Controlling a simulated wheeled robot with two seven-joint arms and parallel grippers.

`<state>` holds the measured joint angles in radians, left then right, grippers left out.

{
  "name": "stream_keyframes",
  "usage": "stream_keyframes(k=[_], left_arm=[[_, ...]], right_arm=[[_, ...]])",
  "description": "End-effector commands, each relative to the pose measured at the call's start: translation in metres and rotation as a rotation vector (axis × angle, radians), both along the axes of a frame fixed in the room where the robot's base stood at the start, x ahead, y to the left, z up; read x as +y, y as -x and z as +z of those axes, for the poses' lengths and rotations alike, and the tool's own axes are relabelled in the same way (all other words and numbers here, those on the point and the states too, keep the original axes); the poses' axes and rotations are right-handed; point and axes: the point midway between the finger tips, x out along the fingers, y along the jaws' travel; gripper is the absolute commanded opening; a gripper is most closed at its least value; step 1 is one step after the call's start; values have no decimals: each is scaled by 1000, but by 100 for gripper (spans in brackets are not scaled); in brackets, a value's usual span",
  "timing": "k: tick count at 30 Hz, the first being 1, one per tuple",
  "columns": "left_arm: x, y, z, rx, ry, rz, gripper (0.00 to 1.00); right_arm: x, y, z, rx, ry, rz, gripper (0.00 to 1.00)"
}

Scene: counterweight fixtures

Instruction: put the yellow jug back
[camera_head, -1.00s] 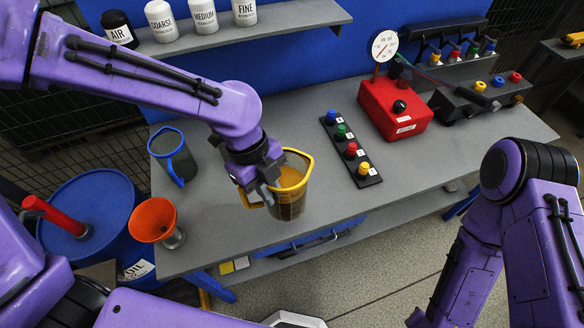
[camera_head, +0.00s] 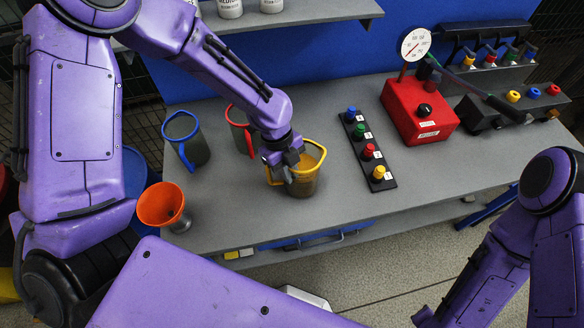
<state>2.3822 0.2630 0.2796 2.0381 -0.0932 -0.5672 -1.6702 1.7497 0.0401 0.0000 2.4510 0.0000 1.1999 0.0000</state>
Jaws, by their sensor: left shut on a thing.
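The yellow-rimmed jug (camera_head: 309,180) is clear-sided with brown liquid inside. It is upright at the middle of the grey bench, left of the button strip. I cannot tell whether its base touches the bench or is just above it. My left gripper (camera_head: 280,174) is shut on the jug's yellow handle at its left side, and partly hides it. A blue-rimmed jug (camera_head: 187,146) stands further left on the bench. A red-rimmed jug (camera_head: 236,123) stands behind my left forearm, partly hidden. My right arm shows at the right, but its gripper is out of view.
An orange funnel (camera_head: 162,206) is at the bench's left front. The button strip (camera_head: 367,150) lies right of the jug, with a red gauge box (camera_head: 420,109) beyond it. A shelf (camera_head: 312,17) with white containers overhangs the back. Bare bench (camera_head: 235,210) lies in front of the jugs.

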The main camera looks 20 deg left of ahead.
Motion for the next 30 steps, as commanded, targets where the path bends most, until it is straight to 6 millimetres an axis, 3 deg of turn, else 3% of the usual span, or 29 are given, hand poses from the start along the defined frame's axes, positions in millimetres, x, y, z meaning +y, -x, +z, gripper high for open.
stream_keyframes(k=[7, 8, 9, 10, 20, 23, 30], left_arm=[[0, -2, -4, -3, 2, 2, 0], [0, -2, -4, -1, 1, 2, 20], [0, -1, -4, -1, 1, 2, 33], [0, -1, -4, -1, 1, 2, 36], [2, -2, 0, -2, 1, 3, 36], [6, -5, 15, -7, 3, 5, 36], [22, -10, 74, -7, 3, 4, 36]], right_arm=[[0, -1, 0, -1, 0, 0, 43], [0, -1, 0, -1, 0, 0, 43], [0, -1, 0, -1, 0, 0, 43], [0, -1, 0, -1, 0, 0, 43], [0, -1, -2, -1, 0, 0, 43], [0, -1, -8, -1, 0, 0, 43], [0, -1, -21, -1, 0, 0, 43]])
